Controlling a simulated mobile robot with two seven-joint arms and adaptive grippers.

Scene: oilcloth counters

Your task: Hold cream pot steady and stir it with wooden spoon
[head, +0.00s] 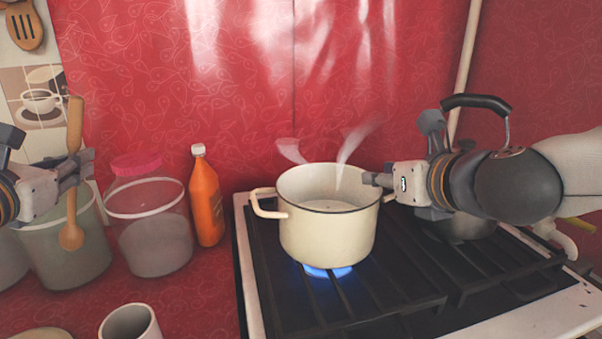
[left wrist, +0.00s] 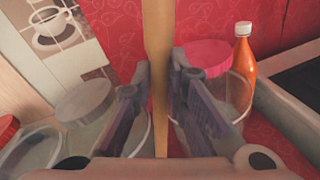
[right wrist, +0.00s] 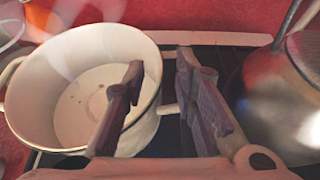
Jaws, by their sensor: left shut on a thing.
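The cream pot (head: 325,236) stands upright on a lit burner of the stove, with pale liquid inside and steam rising. My left gripper (head: 84,166) is shut on the handle of the wooden spoon (head: 71,237), which hangs upright, bowl down, left of the pot. The spoon's handle (left wrist: 158,60) also shows between the fingers in the left wrist view. My right gripper (head: 374,180) is at the pot's right rim. In the right wrist view its fingers (right wrist: 163,95) are apart, one over the pot's inside and one outside, with the right handle partly hidden between them.
An orange bottle (head: 206,203) and a jar with a pink lid (head: 150,228) stand left of the stove (head: 400,322). A kettle (right wrist: 285,95) is right of the pot. A white cup (head: 130,323) stands at the front. A slotted spatula (head: 22,22) hangs at upper left.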

